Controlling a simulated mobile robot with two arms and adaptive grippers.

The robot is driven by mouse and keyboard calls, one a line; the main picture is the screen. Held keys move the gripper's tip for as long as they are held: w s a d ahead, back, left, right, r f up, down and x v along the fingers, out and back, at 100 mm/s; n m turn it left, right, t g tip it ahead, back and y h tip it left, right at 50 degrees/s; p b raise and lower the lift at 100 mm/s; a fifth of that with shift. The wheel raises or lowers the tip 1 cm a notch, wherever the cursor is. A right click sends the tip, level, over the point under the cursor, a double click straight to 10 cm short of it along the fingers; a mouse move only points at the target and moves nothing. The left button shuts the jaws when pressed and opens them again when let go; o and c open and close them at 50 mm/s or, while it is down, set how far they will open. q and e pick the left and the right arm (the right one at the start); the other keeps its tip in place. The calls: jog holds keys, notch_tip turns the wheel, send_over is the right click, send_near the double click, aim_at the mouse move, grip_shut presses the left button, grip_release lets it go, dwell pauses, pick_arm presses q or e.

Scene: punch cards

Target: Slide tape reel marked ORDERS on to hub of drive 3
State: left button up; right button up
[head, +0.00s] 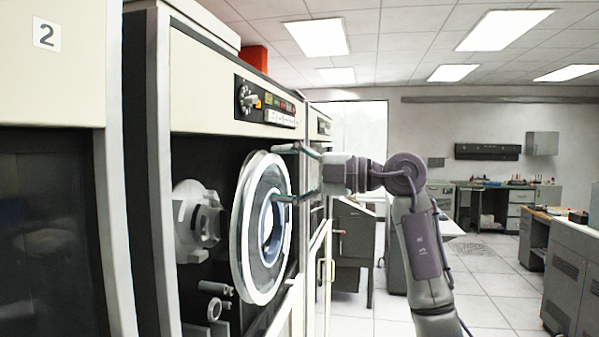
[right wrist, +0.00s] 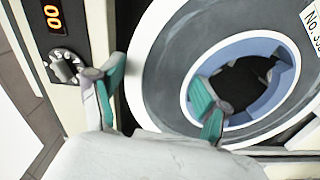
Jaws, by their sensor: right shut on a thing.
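A large round tape reel (head: 246,268) stands upright in front of the middle cabinet (head: 210,100). Its grey face and blue-lined centre hole also show in the right wrist view (right wrist: 160,62). My right gripper (head: 286,173) is shut on the reel's ring, one finger outside the rim and one in the centre hole. A pale hub (head: 197,222) projects from the cabinet front, left of the reel and apart from the hole. A white label (right wrist: 313,22) on the reel is cut off and ORDERS cannot be read. No drive number shows on this cabinet. My left gripper is out of view.
A cabinet marked 2 (head: 46,34) stands at the left. A control panel with a knob (head: 247,98) sits above the reel. Smaller fittings (head: 214,300) project below the hub. Open tiled floor (head: 495,262) lies to the right, with desks farther back.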

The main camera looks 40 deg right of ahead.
jog(key=shift+w+a+r, duration=0.2)
jog(key=shift+w+a, duration=0.1)
jog(key=x, duration=0.3)
jog(key=shift+w+a+f+p, duration=0.1)
jog(key=shift+w+p, duration=0.05)
jog(key=shift+p, duration=0.2)
jog(key=shift+w+a, duration=0.25)
jog(key=shift+s+a, duration=0.1)
jog(key=shift+p, duration=0.55)
dwell(0.6)
